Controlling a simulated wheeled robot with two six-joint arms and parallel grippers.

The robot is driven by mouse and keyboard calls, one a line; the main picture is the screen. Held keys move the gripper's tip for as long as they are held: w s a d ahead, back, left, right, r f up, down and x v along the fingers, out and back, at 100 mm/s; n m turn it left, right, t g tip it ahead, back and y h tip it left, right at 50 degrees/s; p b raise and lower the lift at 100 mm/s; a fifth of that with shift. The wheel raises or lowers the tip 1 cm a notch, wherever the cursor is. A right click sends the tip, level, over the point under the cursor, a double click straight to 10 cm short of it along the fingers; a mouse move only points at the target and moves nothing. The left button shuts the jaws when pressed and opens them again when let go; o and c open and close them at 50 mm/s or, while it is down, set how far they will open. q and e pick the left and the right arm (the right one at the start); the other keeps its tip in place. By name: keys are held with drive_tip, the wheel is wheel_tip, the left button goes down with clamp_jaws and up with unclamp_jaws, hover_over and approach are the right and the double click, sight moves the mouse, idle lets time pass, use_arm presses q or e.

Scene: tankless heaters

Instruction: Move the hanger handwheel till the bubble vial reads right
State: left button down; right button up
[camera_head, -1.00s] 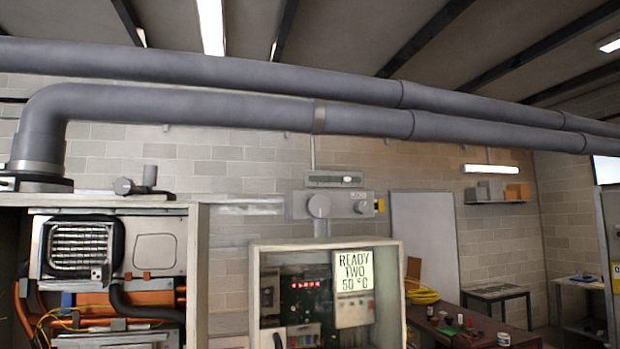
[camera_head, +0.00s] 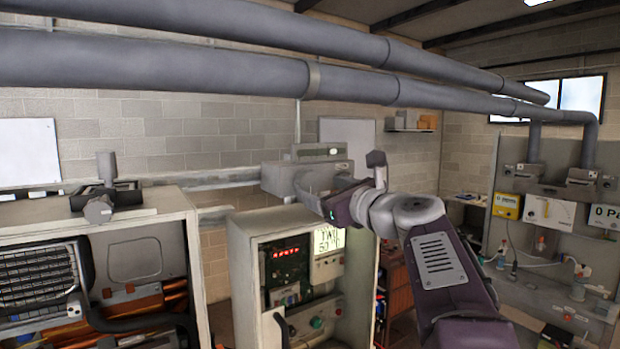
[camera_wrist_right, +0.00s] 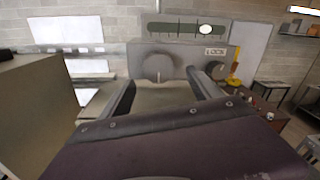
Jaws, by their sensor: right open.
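The hanger unit is a grey box (camera_head: 277,180) under the pipe, hung on a thin rod. Its round grey handwheel (camera_wrist_right: 157,67) shows in the right wrist view; in the head view my gripper and arm cover it. The bubble vial (camera_wrist_right: 175,29) is a dark strip above the box, also visible in the head view (camera_head: 310,151). Its pale bubble (camera_wrist_right: 205,29) sits right of the vial's middle. My right gripper (camera_wrist_right: 161,80) is open, its fingers pointing at the handwheel, one on each side; contact cannot be told. My left gripper is out of view.
A smaller knob beside a LOCK label (camera_wrist_right: 215,52) sits right of the handwheel. An open heater cabinet (camera_head: 245,270) stands below the hanger, another at left. Large grey pipes (camera_head: 200,85) run overhead. A bench with gauges (camera_head: 550,212) is at right.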

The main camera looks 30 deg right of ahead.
sight(311, 185)
drive_tip(key=w, duration=0.1)
drive_tip(key=w+p, duration=0.1)
drive_tip(key=w, duration=0.2)
drive_tip(key=shift+w+a+r+p, duration=0.15)
drive_tip(key=shift+w+a+p, duration=0.1)
drive_tip(key=shift+p, duration=0.05)
drive_tip(key=shift+w, duration=0.35)
drive_tip(key=shift+d, duration=0.1)
drive_tip(key=shift+s, duration=0.1)
drive_tip(key=shift+c, duration=0.3)
